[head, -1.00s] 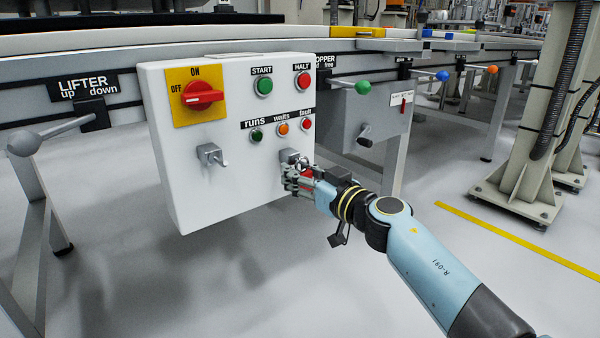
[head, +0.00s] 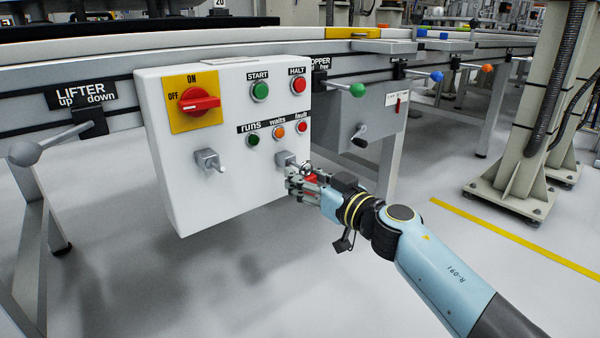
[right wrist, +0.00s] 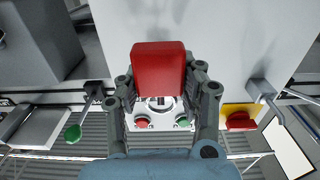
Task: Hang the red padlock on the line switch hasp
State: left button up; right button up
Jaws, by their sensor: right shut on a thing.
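My right gripper (head: 303,182) is shut on the red padlock (head: 312,179), in front of the lower right of a white switch box (head: 230,200). In the right wrist view, the padlock's red body (right wrist: 158,70) sits between the fingers (right wrist: 163,105). A grey peg bracket (head: 286,159) on the box is right beside the padlock; I cannot tell whether the shackle is around it. A second grey bracket with a peg (head: 208,160), the hasp, is below the red rotary switch (head: 199,100) and looks empty. My left gripper is out of view.
The box carries a green START button (head: 260,91), a red HALT button (head: 298,86) and small lamps (head: 278,132). A ball-ended lever (head: 25,153) stands at left. A grey hopper box (head: 375,112) is to the right. The floor in front is clear.

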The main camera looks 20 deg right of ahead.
jog(key=shift+s+d, duration=0.2)
jog(key=shift+s, duration=0.25)
jog(key=shift+r+p+v, duration=0.15)
jog(key=shift+p+v, duration=0.3)
jog(key=shift+v, duration=0.7)
jog(key=shift+r+p+v, duration=0.1)
jog(key=shift+p+v, duration=0.35)
jog(key=shift+v, duration=0.75)
jog(key=shift+s+d, duration=0.25)
jog(key=shift+s, duration=0.45)
